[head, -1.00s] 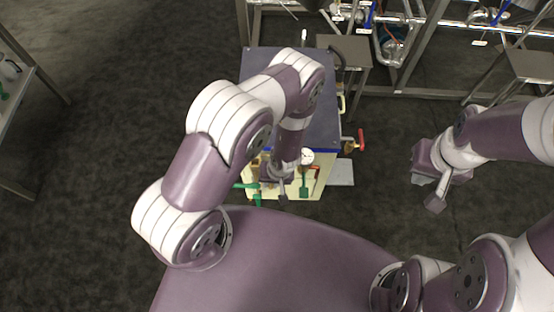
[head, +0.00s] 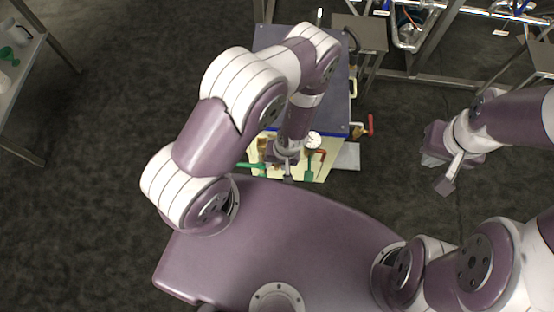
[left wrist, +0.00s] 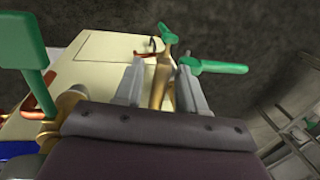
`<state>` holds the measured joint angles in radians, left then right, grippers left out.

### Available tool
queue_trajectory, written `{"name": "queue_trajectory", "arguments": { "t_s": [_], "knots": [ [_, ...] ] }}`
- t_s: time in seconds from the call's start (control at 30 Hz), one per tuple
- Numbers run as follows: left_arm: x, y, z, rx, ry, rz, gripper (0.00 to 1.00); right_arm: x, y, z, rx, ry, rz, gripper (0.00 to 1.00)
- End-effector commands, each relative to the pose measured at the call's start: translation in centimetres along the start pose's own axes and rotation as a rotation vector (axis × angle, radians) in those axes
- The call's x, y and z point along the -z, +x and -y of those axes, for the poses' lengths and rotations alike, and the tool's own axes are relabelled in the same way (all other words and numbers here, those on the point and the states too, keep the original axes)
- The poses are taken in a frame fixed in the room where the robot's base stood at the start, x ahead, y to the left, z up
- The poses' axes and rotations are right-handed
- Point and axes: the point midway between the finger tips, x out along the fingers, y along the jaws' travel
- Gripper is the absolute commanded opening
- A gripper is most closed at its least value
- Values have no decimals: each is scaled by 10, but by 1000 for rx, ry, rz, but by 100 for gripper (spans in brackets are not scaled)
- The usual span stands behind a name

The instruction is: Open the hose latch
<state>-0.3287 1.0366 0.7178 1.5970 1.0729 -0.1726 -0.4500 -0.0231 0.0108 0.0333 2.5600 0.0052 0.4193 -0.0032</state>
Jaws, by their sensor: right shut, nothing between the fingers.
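My left gripper (head: 287,172) is at the front face of a blue-topped cream cabinet (head: 342,95). In the left wrist view the left gripper (left wrist: 158,80) is open, with one finger on each side of a brass fitting (left wrist: 160,85). The fitting carries a small green handle on top, and a longer green lever (left wrist: 215,66) points right beside the right finger. I cannot tell if the fingers touch the fitting, nor which part is the hose latch. My right gripper (head: 446,186) is shut and empty, well right of the cabinet.
A green paddle lever (left wrist: 28,45) and a red handle (left wrist: 40,90) are left of the left gripper. A round gauge (head: 313,140) is on the cabinet front. A red-handled valve (head: 370,125) sticks out at its right side. A shelf (head: 25,80) stands far left; dark floor lies clear between.

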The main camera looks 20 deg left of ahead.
Motion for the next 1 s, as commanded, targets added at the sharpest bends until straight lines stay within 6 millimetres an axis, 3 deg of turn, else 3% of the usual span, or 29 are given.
{"name": "queue_trajectory", "arguments": {
  "t_s": [0.13,0.23,0.5,0.6,0.73,1.0],
  "knots": [
    [1,-7,-1,-1,-1,-3,40,0,-2,0,0,0,0,0],
    [1,-24,0,-1,-1,-3,40,1,-6,0,0,0,0,0],
    [1,-98,1,-1,0,-2,40,4,-31,0,0,0,0,0],
    [0,-116,1,0,1,-1,40,5,-40,0,0,0,0,0],
    [0,-127,0,0,0,0,40,5,-45,0,0,0,0,0],
    [0,-127,0,0,0,1,40,5,-44,0,0,0,0,0]
  ]
}}
